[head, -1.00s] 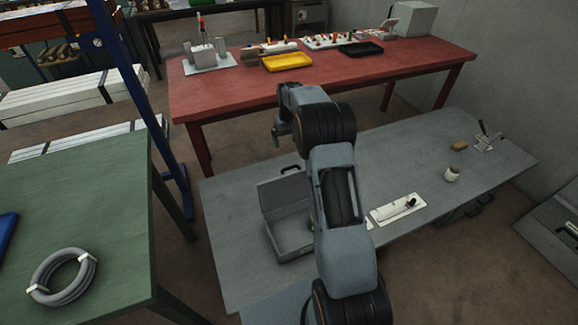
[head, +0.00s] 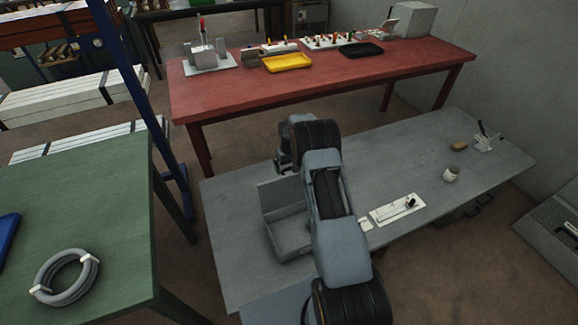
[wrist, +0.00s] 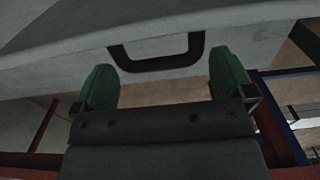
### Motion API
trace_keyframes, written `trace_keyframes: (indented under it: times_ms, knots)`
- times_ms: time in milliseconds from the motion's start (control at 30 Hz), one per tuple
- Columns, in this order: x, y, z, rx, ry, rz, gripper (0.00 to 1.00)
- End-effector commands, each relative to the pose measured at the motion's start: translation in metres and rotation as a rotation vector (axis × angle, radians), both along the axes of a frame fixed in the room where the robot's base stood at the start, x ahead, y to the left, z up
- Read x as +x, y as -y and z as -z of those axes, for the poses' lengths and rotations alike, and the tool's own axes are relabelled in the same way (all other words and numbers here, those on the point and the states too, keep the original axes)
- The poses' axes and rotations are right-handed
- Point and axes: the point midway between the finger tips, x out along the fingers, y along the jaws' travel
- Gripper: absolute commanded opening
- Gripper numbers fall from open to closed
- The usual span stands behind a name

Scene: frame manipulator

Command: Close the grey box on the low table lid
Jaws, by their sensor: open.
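The grey box (head: 290,238) stands on the low grey table in the head view, with its lid (head: 281,195) raised upright at the back. My arm covers the box's right side. In the wrist view the lid's grey face (wrist: 230,35) fills the upper part, with its black loop handle (wrist: 157,66) at the edge. My gripper (wrist: 162,72) is open, its two green fingers on either side of the handle with nothing gripped. Whether a finger touches the lid cannot be told. In the head view my fingers are hidden.
The low table (head: 390,165) also bears a white panel (head: 397,208), a small jar (head: 451,174) and a brown block (head: 458,146) to the right. A red table (head: 330,85) stands behind, and a green table (head: 80,220) is at left.

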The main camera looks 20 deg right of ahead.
Motion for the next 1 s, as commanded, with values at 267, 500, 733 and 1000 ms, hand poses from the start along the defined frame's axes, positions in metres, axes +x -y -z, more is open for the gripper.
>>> trace_keyframes:
  times_ms: [267,500,733,1000]
  knots:
    - [-0.0001,0.0001,0.0034,0.0,0.0,0.0,1.0]
    - [-0.0002,0.0002,0.0032,0.0,-0.001,0.0,0.86]
    - [-0.0003,0.0001,0.003,0.0,-0.001,0.0,0.64]
    - [-0.0005,-0.0018,0.003,0.001,0.0,0.0,0.46]
